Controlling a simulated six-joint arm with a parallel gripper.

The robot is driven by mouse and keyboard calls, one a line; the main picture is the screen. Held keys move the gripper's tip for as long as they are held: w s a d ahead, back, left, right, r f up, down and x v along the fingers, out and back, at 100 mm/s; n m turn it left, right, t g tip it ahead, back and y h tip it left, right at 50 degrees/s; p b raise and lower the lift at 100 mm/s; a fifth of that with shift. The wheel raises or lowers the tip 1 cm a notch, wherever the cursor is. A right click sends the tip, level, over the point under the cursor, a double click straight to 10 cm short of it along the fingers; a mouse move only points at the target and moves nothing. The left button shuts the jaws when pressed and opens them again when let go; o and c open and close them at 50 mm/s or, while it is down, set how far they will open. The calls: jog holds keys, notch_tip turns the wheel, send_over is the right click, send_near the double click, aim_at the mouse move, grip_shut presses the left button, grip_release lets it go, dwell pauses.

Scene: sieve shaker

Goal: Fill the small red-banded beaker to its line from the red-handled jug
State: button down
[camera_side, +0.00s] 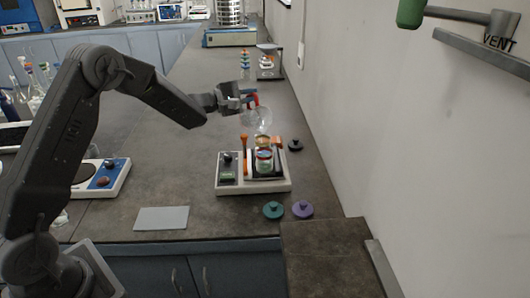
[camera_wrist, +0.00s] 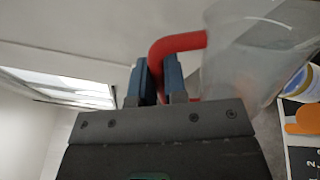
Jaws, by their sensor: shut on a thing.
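My gripper (camera_side: 240,97) is shut on the red handle (camera_side: 252,100) of a clear glass jug (camera_side: 257,121). In the wrist view, the red handle (camera_wrist: 178,45) passes between the blue fingers of my gripper (camera_wrist: 158,78), and the clear jug (camera_wrist: 255,45) is at upper right. The jug is held in the air above the back of a white instrument (camera_side: 228,188). The small red-banded beaker (camera_side: 264,164) stands on the instrument, in front of and below the jug. I cannot make out its line or how full it is. The liquid level in the jug is also unclear.
A grey mat (camera_side: 162,217) lies front left. The wall bounds the right side.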

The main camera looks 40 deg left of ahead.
dwell(0.7)
jog(key=shift+w+a+n, duration=0.25)
jog(key=shift+a+n, duration=0.4)
jog(key=shift+n, duration=0.25)
jog(key=shift+w+a+n, duration=0.2)
jog(key=shift+a+n, duration=0.1)
jog(key=shift+n, duration=0.5)
jog(key=shift+w+a+f+n, duration=0.2)
jog(key=shift+a+n, duration=0.15)
jog(key=shift+n, duration=0.15)
jog(key=shift+w+a+f+n, duration=0.15)
jog(key=shift+a+n, duration=0.15)
jog(key=shift+n, duration=0.2)
jog(key=w+a+f+n, duration=0.2)
jog(key=a+f+n, duration=0.2)
jog(key=n, duration=0.3)
jog(key=shift+w+a+f+b, duration=0.3)
jog(key=shift+a+b, duration=0.1)
jog(key=shift+a, duration=0.15)
